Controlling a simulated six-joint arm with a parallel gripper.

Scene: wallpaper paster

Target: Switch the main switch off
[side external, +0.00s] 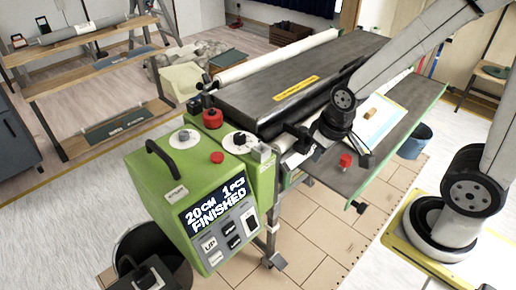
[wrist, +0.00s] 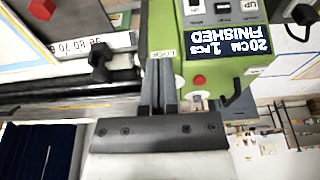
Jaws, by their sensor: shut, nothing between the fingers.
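The green control box (side external: 158,205) stands at the front of the pasting machine. Its lit display (side external: 217,204) reads "20CM 1PCS FINISHED". A rocker switch in a white frame (side external: 249,220) sits on the panel right of the display, among smaller buttons. It shows partly at the top edge of the wrist view (wrist: 250,10). I cannot read a main-switch label or its setting. My gripper (wrist: 161,65) is shut and empty, its fingers beside the box near a "LOCK" label, apart from the rocker. In the side view the arm's wrist hides part of the machine top.
A red button (side external: 217,157), a red knob (side external: 211,118) and two white dials are on top of the box. A black handle (side external: 163,158) curves up at its left. A black clamp knob (wrist: 98,60) stands near my fingers. A dark bin (side external: 150,255) is on the floor.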

